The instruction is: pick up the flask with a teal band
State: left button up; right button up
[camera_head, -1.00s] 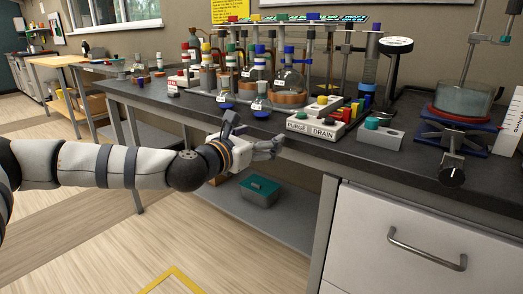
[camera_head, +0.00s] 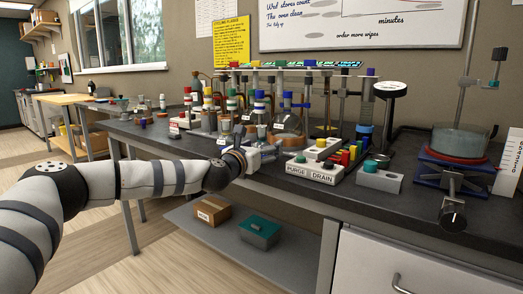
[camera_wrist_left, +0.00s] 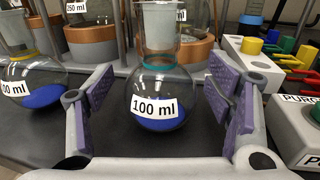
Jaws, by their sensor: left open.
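The flask with a teal band (camera_wrist_left: 158,92) stands upright on the dark bench in the left wrist view. It is round clear glass with blue contents, a "100 ml" label and a teal ring at the neck. My left gripper (camera_wrist_left: 163,100) is open, with one purple-padded finger on each side of the flask and a gap on both sides. How deep the flask sits between the fingers I cannot tell. In the head view my left gripper (camera_head: 268,153) is low over the bench's front edge and the flask is hard to make out. My right gripper is not in view.
A flask with a yellow band (camera_wrist_left: 35,84) stands just left of the left finger. A block marked PURGE and DRAIN (camera_head: 313,170) is close on the right. Ring-seated glassware and racks crowd behind. A grey block (camera_head: 380,180) stands farther right.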

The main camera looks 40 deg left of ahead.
aim_at(259, 135)
pick_arm(q)
jog(key=c, duration=1.3)
jog(key=shift+o, duration=0.2)
notch_tip(259, 135, up, 4)
jog(key=shift+f+p, duration=0.15)
jog(key=shift+p, duration=0.35)
jog(key=s+d+r+p, duration=0.4)
jog(key=s+d+r, duration=0.3)
jog(key=s+r, duration=0.4)
jog(key=shift+s+d+r+p, duration=0.3)
jog(key=shift+s+d+r, duration=0.1)
jog(key=shift+r, duration=0.25)
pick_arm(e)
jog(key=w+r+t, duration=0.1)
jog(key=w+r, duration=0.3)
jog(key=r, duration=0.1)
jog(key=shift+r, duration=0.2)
